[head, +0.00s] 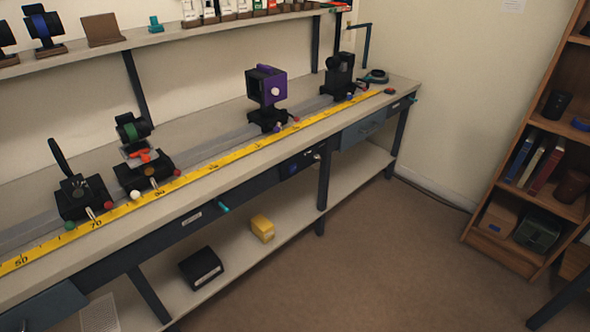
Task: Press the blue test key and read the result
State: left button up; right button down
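A dark panel (303,160) sits under the front edge of the long bench. It carries a small blue spot (293,168) that may be the blue test key, and a pale round part at its right end. The blue spot is too small for me to tell whether it is pressed, and I cannot read any result. Neither of my grippers shows in the head view.
The bench (215,190) carries a yellow scale (200,180) and several mounts on a rail, including a purple-framed one (271,85). A yellow box (262,228) and black box (201,268) lie on its lower shelf. A bookcase (530,150) stands right; floor between is clear.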

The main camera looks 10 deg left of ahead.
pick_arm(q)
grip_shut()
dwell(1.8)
